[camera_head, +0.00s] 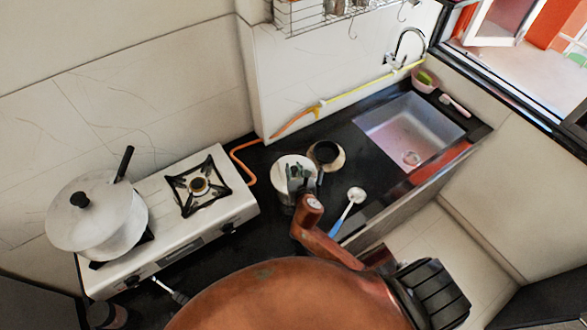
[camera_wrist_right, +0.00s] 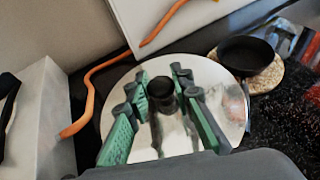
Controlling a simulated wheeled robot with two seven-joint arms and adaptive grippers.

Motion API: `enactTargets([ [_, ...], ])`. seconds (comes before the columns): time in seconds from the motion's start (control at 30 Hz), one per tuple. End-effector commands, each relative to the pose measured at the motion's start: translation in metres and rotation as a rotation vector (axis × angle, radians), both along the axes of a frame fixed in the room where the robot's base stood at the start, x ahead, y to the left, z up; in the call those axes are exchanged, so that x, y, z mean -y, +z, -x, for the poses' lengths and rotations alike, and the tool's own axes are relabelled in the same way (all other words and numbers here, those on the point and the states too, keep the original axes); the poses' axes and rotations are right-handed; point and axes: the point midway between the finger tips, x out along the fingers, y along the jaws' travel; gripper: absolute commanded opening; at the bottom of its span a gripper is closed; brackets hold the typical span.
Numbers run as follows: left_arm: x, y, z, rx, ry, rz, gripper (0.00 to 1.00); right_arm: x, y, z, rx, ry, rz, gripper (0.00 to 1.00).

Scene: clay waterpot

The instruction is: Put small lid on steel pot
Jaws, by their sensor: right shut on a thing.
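The lid looks level and seems to sit at the top of a steel pot, but the gripper and arm hide much of the pot's side. I cannot tell whether the rim and lid touch. My left gripper is not in view.
A large lidded pot (camera_head: 88,222) stands on the white stove (camera_head: 224,212). A dark bowl (camera_head: 325,151) on a round mat is close right of the lid. A ladle (camera_head: 349,205) lies nearby; the sink (camera_head: 408,128) is further right. An orange hose (camera_head: 240,160) runs behind.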

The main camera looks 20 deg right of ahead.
Motion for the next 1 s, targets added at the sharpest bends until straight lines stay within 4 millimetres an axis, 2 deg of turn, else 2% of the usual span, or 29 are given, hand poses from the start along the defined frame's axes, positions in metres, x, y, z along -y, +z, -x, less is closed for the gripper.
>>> enactTargets([
  [1.0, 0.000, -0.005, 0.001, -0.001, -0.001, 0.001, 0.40, 0.000, -0.013, 0.000, 0.000, 0.001, 0.000, 0.00],
])
